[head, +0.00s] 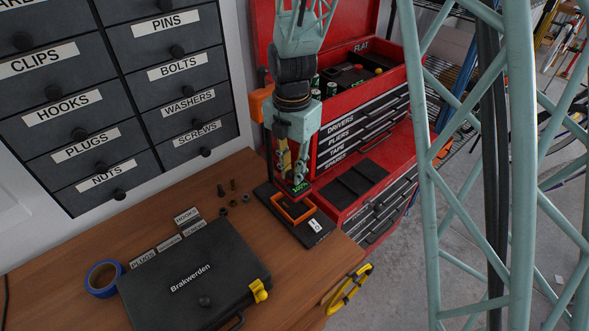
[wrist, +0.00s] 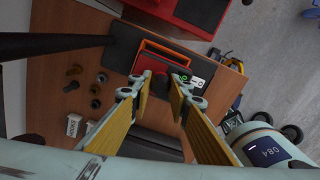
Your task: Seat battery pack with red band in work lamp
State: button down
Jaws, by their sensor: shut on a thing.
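My gripper (head: 293,178) is shut on a small dark battery pack (head: 300,188) with a red edge and a green "100%" readout. The work lamp has a flat black base (head: 318,233), a dark post and an orange head (head: 258,103). An orange rectangular frame (head: 298,219) stands on the base. In the head view the pack overlaps the frame's back edge; I cannot tell whether it is above or partly inside. In the wrist view, the fingertips (wrist: 158,88) point down at the frame, and the fingers partly hide the pack.
A red tool chest (head: 365,120) stands behind and right of the lamp, with more packs in its top tray. A black Brakwerden case (head: 195,285), blue tape (head: 103,278) and loose bolts and nuts (head: 232,198) lie left on the wooden bench. A label-fronted drawer cabinet (head: 120,90) stands behind.

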aim_at(292, 184)
jog(key=shift+f, duration=0.2)
dwell(0.4)
jog(key=shift+f+b, duration=1.2)
jog(key=shift+f, duration=1.1)
jog(key=shift+f+b, duration=1.7)
jog(key=shift+f, duration=0.05)
dwell(2.6)
jog(key=c, duration=2.4)
grip_release()
jog(key=shift+o, duration=0.2)
jog(key=o, duration=0.6)
jog(key=shift+c, duration=0.2)
